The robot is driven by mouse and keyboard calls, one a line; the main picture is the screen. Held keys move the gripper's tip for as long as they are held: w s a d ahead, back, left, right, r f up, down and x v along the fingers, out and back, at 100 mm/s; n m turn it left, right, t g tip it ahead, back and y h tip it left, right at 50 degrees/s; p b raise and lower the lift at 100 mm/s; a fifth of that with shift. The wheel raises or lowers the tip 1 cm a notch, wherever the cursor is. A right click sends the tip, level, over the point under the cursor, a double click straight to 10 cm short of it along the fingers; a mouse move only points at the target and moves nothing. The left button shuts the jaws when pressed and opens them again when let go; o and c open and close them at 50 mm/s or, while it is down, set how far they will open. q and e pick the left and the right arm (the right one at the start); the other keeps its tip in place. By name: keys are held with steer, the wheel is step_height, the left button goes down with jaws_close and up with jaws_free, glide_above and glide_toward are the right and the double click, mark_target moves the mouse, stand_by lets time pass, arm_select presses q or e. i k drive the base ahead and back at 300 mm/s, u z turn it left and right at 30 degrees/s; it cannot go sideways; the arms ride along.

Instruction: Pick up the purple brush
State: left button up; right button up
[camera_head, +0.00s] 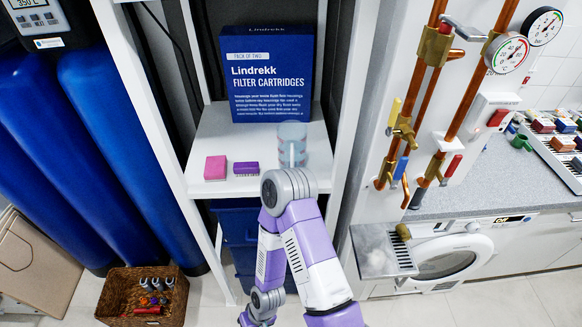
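The purple brush (246,168) lies on the white shelf (222,127), near its front edge. It is a small block with a purple top and a dark lower side. A pink block (215,167) lies just left of it, with a narrow gap. My purple-and-white arm comes up from the bottom, and its bent joint is at the shelf's front edge, right of the brush and apart from it in the picture. Neither gripper shows clearly in this view.
A blue Lindrekk filter cartridge box (268,75) stands at the shelf's back. A translucent vessel (292,143) stands behind my arm joint. White shelf posts (150,90) flank the opening. A brown basket (143,296) is on the floor. Copper pipes (412,85) run at right.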

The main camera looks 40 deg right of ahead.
mark_target(247, 169)
steer(key=z, duration=0.7)
steer(key=i, duration=0.45)
